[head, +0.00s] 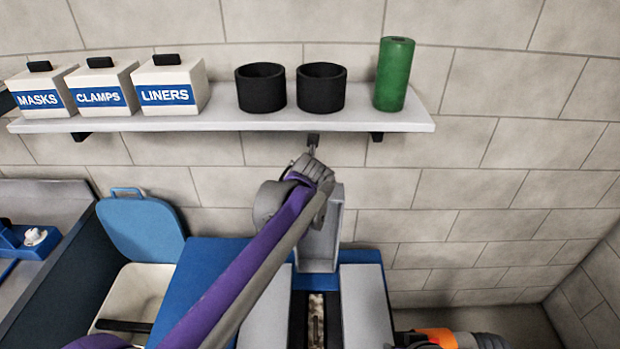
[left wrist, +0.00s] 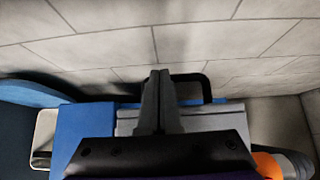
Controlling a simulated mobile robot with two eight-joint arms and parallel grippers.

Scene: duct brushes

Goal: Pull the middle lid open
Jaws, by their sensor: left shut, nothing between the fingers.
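My left gripper (head: 312,145) is below the shelf, in front of the tiled wall. In the left wrist view its two fingers (left wrist: 160,76) are together with nothing between them. Behind them is a black bar-like handle (left wrist: 207,88), apart or touching I cannot tell. Under my arm in the head view lies a flat blue top (head: 205,262), with two grey panels (head: 366,308) beside it and a dark gap between them. Which part is the middle lid is unclear, as my arm hides much of it. A blue lid (head: 140,228) at left stands open. My right gripper is out of view.
A white bin (head: 108,308) stands below the open blue lid. The shelf (head: 215,122) above holds three labelled boxes (head: 101,88), two black cups (head: 260,90) and a green cylinder (head: 393,74). An orange and grey part (head: 437,337) lies at lower right.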

